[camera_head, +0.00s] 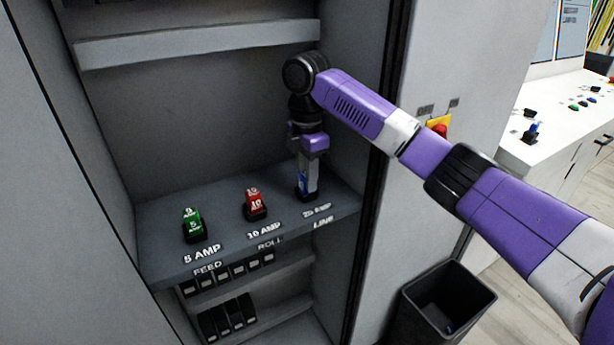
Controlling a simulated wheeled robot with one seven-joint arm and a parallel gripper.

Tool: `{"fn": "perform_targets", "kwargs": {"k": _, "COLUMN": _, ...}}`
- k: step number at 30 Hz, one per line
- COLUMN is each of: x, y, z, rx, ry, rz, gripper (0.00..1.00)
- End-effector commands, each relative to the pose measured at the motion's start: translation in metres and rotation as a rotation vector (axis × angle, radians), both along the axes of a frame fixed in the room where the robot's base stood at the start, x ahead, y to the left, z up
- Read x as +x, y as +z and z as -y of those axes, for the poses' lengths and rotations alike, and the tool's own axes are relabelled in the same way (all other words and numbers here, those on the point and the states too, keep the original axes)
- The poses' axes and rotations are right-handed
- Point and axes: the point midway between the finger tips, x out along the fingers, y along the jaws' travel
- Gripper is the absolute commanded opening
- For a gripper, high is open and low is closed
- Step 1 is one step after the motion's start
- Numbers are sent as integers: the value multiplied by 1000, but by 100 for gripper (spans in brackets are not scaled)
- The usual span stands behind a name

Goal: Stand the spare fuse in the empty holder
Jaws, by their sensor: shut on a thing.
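My gripper (309,176) points straight down over the right end of the grey shelf (168,248). It is shut on a blue fuse (302,184), which is mostly hidden by the fingers. The fuse looks upright, with its lower end at the black holder (307,196) behind the LINE label. I cannot tell whether it is fully seated. A green fuse (192,221) stands in the left holder, behind the 5 AMP FEED label. A red fuse (254,201) stands in the middle holder, behind the 10 AMP ROLL label.
The cabinet's right wall (352,130) is close beside my gripper. An upper shelf (195,45) crosses above. Rows of black blocks (227,316) sit below. A black bin (447,300) stands outside on the floor, and a white counter (565,125) with small parts is at right.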

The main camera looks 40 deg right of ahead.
Motion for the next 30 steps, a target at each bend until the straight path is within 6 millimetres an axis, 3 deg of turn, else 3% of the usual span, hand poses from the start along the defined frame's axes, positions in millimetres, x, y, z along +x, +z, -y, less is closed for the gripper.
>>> {"fn": "perform_targets", "kwargs": {"k": 3, "x": 0, "y": -2, "z": 0, "rx": 1, "ry": 0, "rz": -1, "gripper": 0}}
{"fn": "perform_targets", "kwargs": {"k": 4, "x": 0, "y": -3, "z": 0, "rx": 1, "ry": 0, "rz": -1, "gripper": 29}}
{"fn": "perform_targets", "kwargs": {"k": 7, "x": 0, "y": -2, "z": 0, "rx": 1, "ry": 0, "rz": -1, "gripper": 48}}
{"fn": "perform_targets", "kwargs": {"k": 20, "x": 1, "y": 5, "z": 0, "rx": -1, "ry": 0, "rz": 2, "gripper": 49}}
{"fn": "perform_targets", "kwargs": {"k": 23, "x": 1, "y": 17, "z": 0, "rx": -1, "ry": 0, "rz": 1, "gripper": 49}}
{"fn": "perform_targets", "kwargs": {"k": 30, "x": 0, "y": 69, "z": 1, "rx": -5, "ry": -1, "rz": 2, "gripper": 49}}
